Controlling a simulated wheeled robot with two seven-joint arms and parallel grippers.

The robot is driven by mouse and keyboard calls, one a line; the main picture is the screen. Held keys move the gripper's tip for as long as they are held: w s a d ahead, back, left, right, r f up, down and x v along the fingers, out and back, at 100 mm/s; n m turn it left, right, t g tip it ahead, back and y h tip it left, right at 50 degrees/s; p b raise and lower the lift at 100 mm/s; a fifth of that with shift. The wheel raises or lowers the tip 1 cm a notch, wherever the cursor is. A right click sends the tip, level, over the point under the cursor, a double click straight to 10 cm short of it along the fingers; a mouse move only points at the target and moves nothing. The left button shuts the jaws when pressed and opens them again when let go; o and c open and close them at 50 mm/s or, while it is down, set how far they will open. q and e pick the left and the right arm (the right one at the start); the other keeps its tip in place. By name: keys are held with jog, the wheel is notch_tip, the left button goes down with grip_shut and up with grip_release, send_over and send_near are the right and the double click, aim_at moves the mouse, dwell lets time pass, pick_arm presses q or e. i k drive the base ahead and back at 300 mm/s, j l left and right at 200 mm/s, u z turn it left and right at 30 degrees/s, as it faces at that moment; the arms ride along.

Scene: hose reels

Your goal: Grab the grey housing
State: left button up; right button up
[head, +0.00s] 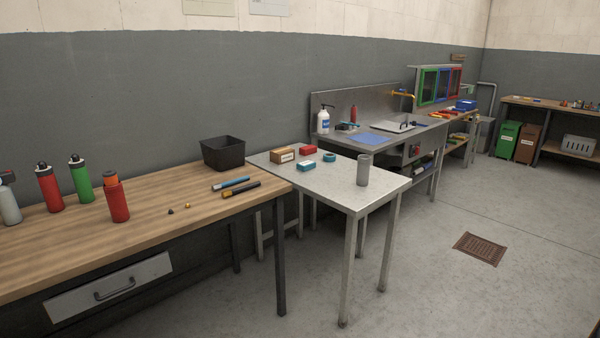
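A grey upright cylinder (363,171), the thing here that best fits the grey housing, stands near the right front edge of the pale metal table (335,190). It looks plain, and nothing touches it. Neither of my grippers is in the head view.
The metal table also bears a cardboard box (282,156), a red block (308,150), a teal-and-white block (306,167) and a teal ring (329,157). The wooden bench (150,215) at left holds several bottles and a black bin (223,153). Floor at right is open around a drain grate (480,249).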

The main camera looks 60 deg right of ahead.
aim_at(364, 160)
jog(key=z, duration=2.25)
jog(key=i, duration=0.05)
